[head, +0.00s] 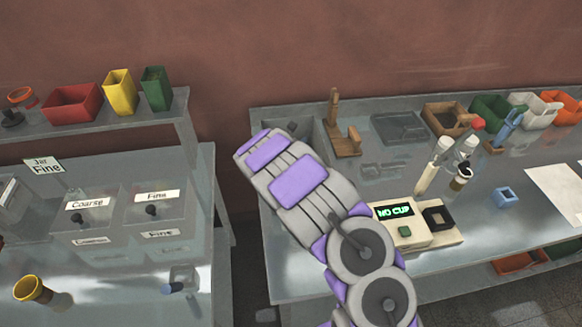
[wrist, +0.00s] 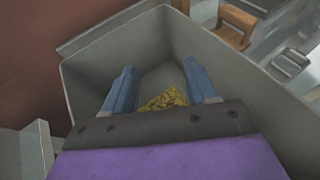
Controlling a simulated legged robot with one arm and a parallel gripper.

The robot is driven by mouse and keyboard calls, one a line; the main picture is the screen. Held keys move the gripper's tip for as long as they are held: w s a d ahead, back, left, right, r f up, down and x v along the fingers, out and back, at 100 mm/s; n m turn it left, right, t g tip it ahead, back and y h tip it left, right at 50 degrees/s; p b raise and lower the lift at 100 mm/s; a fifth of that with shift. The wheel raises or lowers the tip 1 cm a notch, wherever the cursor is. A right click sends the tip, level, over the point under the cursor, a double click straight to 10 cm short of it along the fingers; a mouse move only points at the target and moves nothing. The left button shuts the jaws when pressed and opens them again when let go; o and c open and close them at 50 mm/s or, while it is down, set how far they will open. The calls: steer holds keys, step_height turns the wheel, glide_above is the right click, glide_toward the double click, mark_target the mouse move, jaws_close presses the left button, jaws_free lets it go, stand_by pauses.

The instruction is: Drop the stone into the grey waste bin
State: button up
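The grey bin (wrist: 215,50) fills the wrist view, seen from above into its open top. In the head view the grey bin (head: 318,132) shows in part behind my arm, at the left end of the right bench. My gripper (wrist: 158,70) is over the bin's opening, its two blue fingers apart with nothing held between their tips. A rough yellow-brown patch (wrist: 163,98) shows low in the bin between the fingers, partly hidden by the gripper's palm. I cannot tell whether it is the stone. My fingers are hidden in the head view.
A wooden stand (head: 343,138) is right of the bin. A scale (head: 405,226) reading "NO CUP" stands near the front of the right bench (head: 300,283). Several coloured bins line its back. A left bench holds drawers marked Coarse and Fine, under a shelf (head: 100,125) of coloured containers.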

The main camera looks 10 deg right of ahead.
steer(key=shift+o, duration=0.9)
steer(key=shift+d, duration=0.7)
steer(key=v, duration=1.7)
steer(key=shift+s, duration=0.1)
